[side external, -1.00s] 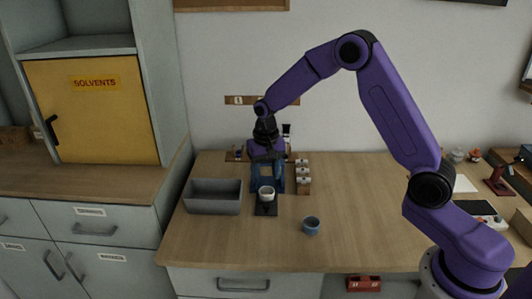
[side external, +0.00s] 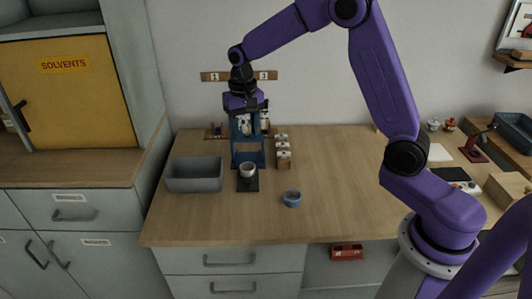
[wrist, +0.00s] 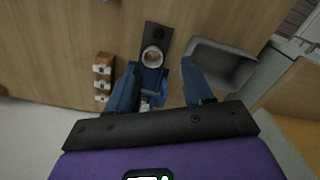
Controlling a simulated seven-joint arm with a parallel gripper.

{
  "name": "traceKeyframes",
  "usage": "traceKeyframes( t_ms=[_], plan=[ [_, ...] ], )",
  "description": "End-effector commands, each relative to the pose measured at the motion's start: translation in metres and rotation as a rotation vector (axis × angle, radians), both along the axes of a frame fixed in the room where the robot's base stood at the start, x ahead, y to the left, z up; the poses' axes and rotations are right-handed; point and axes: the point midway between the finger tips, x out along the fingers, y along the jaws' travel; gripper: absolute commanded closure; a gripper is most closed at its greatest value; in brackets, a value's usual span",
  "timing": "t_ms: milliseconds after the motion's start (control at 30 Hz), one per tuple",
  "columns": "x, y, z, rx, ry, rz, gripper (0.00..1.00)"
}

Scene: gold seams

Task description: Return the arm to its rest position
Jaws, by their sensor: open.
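My gripper (side external: 248,132) is open above the back of the wooden desk, its fingers pointing down. In the wrist view its two blue fingers (wrist: 160,78) stand apart with nothing held between them. A white cup (side external: 248,170) sits upright on a dark plate (side external: 248,186), below and in front of my gripper; the cup also shows in the wrist view (wrist: 153,57). A blue stand (wrist: 150,80) is behind the cup and partly hidden by my fingers. A small blue cup (side external: 292,199) stands apart to the front right.
A grey bin (side external: 194,176) stands left of the plate. A wooden rack with white pieces (side external: 283,153) stands right of the blue stand. A wall strip (side external: 215,76) is behind my wrist. The desk's middle right (side external: 340,180) is clear.

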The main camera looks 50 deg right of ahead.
Motion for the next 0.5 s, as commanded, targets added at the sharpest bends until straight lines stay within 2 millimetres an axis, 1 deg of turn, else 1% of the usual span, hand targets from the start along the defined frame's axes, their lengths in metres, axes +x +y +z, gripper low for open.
traceKeyframes(
  t_ms=[167, 300, 367, 500],
  plan=[
    [-0.04, 0.026, 0.014, 0.002, -0.006, 0.183, 0.49],
    [-0.081, 0.043, 0.024, 0.002, -0.009, 0.355, 0.49],
    [-0.099, 0.049, 0.028, 0.003, -0.01, 0.429, 0.49],
    [-0.143, 0.057, 0.034, 0.003, -0.013, 0.601, 0.49]
  ],
)
